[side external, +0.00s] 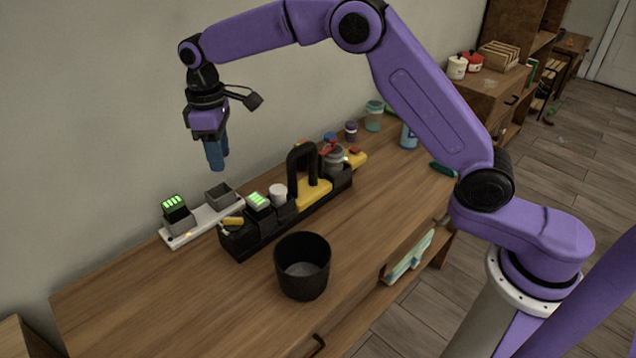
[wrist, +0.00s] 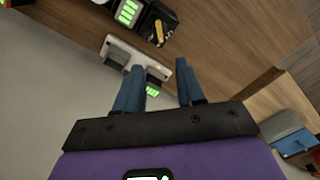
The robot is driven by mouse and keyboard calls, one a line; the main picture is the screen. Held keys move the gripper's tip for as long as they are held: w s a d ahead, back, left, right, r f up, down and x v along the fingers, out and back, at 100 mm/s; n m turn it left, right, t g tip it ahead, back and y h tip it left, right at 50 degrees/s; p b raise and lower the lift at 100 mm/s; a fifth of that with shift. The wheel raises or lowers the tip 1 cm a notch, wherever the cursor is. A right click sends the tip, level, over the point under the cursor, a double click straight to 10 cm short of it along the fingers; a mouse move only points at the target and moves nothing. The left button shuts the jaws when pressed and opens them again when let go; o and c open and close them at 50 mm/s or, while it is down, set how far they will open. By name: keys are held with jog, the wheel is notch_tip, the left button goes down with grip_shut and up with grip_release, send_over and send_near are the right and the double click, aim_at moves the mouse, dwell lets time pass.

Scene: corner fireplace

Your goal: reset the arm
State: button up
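My gripper (side external: 217,155) hangs from my purple arm in the side external view, high above the back left of the wooden table (side external: 255,306), near the wall. It points down, and nothing is in contact with its fingertips. In the wrist view its two blue fingers (wrist: 160,85) stand apart with a clear gap and hold nothing. A white charging strip (side external: 202,224) lies on the table below the gripper, and it also shows beyond the fingers in the wrist view (wrist: 126,51).
The strip carries a battery with green lights (side external: 173,207) and an empty grey slot (side external: 219,195). Beside it is a black organizer (side external: 240,243) with several items and a black handle (side external: 303,160). A black bin (side external: 302,275) stands in front. The table's front left is clear.

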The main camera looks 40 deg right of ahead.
jog(key=s+d+r+n, duration=0.1)
jog(key=s+r, duration=0.2)
jog(key=s, duration=0.7)
jog(key=s+d+n, duration=0.1)
jog(key=s+d, duration=0.4)
jog(key=s, duration=0.4)
jog(key=s+d+f, duration=0.1)
jog(key=s+d, duration=0.5)
jog(key=s, duration=0.4)
jog(key=s+d+f+n, duration=0.1)
jog(key=s+d, duration=0.5)
jog(key=s, duration=0.4)
jog(key=shift+d+n, duration=0.2)
jog(key=shift+n, duration=0.1)
jog(key=shift+s, duration=0.1)
